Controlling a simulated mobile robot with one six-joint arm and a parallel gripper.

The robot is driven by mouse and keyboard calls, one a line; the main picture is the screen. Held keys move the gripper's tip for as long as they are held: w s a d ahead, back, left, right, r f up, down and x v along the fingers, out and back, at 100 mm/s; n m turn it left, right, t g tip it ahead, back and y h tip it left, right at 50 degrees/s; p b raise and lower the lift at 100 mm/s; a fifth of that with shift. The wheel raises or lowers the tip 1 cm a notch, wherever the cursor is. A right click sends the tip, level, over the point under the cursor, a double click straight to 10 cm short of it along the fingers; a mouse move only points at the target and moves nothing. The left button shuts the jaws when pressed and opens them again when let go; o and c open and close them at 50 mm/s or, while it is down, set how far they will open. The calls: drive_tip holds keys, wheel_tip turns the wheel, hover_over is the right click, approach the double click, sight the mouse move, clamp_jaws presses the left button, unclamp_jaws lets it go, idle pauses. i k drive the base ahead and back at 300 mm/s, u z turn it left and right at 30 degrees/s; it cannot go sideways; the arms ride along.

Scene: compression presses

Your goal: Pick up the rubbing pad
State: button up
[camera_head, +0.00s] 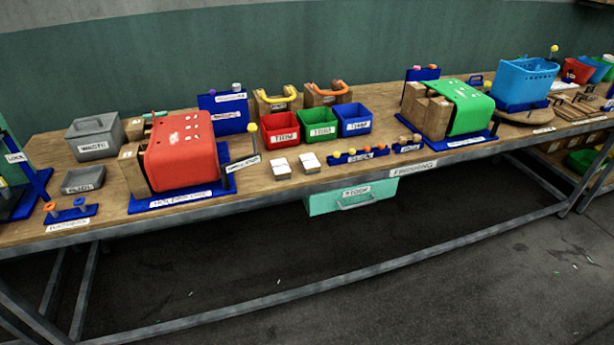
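I see a long wooden workbench (250,192) with labelled items. No label that I can read says rubbing pad, so I cannot tell for sure which thing it is. Two small blocks with pale labelled tops lie side by side near the bench's front edge, a left block (281,168) and a right block (309,162). They sit in front of the small bins and are apart from each other. Their lettering is too small to read. My gripper is not in view.
A red shell on a block (181,150) stands left of the blocks, and a green one (463,107) stands to the right. Small red (280,127), green (318,123) and blue (353,119) bins stand behind. A teal drawer (352,196) hangs under the front edge. Floor in front is clear.

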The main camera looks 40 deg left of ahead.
sight(310, 164)
drive_tip(key=z, duration=0.15)
drive_tip(key=k, duration=0.85)
drive_tip(key=u, duration=2.4)
drive_tip(key=i, duration=0.7)
drive_tip(key=z, duration=0.05)
